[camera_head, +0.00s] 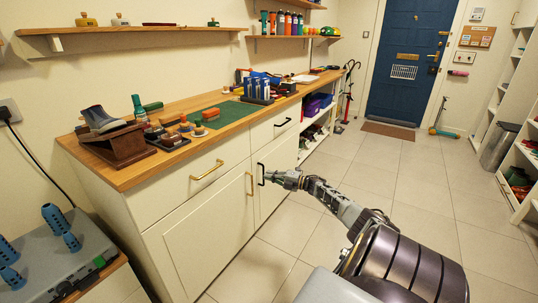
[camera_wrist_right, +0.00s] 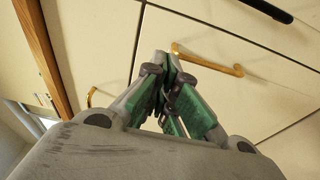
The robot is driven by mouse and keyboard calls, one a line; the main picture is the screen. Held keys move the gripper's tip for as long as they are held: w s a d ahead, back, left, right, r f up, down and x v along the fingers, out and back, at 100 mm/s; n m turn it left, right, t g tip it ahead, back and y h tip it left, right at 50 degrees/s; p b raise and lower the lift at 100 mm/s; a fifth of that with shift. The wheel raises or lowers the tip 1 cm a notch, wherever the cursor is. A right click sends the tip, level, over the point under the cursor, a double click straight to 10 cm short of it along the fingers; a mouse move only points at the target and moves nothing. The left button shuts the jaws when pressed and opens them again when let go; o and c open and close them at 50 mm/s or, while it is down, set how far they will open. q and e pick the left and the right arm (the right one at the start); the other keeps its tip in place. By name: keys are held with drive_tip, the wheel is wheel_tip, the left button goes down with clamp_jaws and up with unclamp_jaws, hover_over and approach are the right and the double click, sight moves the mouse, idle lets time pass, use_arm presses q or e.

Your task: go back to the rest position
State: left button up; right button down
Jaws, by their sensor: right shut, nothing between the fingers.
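My right gripper (camera_head: 270,177) reaches toward the front of the cream cabinet (camera_head: 200,235). The cabinet's doors and drawers look closed. My left gripper is not in view.
The wooden worktop (camera_head: 135,178) carries a shoe on a stand (camera_head: 120,145), a green mat (camera_head: 225,115) and small bottles. A grey boot-dryer unit (camera_head: 60,265) stands at lower left. Tiled floor (camera_head: 420,190) is open toward the blue door (camera_head: 405,60). Shelves (camera_head: 525,165) stand at right.

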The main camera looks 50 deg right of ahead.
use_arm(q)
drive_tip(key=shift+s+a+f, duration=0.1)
use_arm(e)
drive_tip(key=shift+a, duration=0.1)
